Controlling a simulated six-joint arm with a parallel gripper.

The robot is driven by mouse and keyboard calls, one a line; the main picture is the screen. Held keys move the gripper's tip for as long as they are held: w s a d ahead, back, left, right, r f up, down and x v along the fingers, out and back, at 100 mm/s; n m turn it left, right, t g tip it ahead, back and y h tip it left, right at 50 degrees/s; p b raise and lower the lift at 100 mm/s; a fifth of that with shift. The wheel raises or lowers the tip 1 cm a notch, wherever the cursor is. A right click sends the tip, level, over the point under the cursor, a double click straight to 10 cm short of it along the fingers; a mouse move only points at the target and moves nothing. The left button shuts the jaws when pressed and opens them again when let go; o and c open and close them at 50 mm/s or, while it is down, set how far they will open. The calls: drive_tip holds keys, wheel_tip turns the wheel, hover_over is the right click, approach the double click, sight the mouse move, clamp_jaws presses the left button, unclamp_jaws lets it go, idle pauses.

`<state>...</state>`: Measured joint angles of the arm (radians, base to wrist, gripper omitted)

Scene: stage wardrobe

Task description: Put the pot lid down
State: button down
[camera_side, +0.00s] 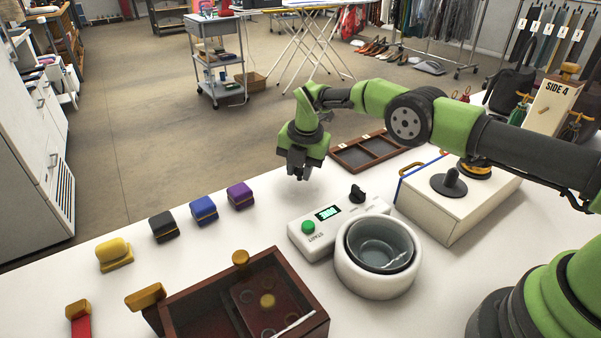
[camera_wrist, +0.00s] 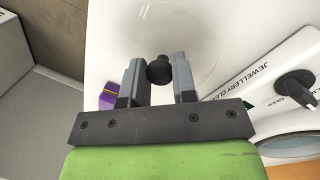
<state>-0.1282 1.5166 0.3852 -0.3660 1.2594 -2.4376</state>
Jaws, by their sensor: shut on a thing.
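My gripper (camera_side: 298,174) is over the white table, behind the jewellery cleaner. In the wrist view my gripper (camera_wrist: 158,80) has its two fingers on either side of the black knob of the pot lid (camera_wrist: 160,69). The lid is clear glass and its faint round edge shows against the white table. In the side view I cannot make out the lid, nor whether it touches the table. A round white pot (camera_side: 347,273) with a grey see-through bowl (camera_side: 383,248) inside stands uncovered at the front right of the gripper.
The jewellery cleaner (camera_side: 308,239) has a green button and black dial. Purple (camera_side: 240,195), blue (camera_side: 204,210) and black (camera_side: 164,226) boxes stand left. A brown compartment tray (camera_side: 375,150) is behind right; a cream box (camera_side: 460,205) stands right. An open wooden box (camera_side: 205,292) is in front.

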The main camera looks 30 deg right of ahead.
drive_tip(key=shift+f, duration=0.65)
drive_tip(key=shift+f, duration=0.1)
drive_tip(key=c, duration=0.9)
unclamp_jaws()
drive_tip(key=shift+r, duration=0.5)
drive_tip(key=r, duration=0.3)
drive_tip(key=s+r, duration=0.1)
drive_tip(key=r, duration=0.3)
drive_tip(key=s+r, duration=0.1)
drive_tip(key=r, duration=0.3)
drive_tip(key=shift+r, duration=0.1)
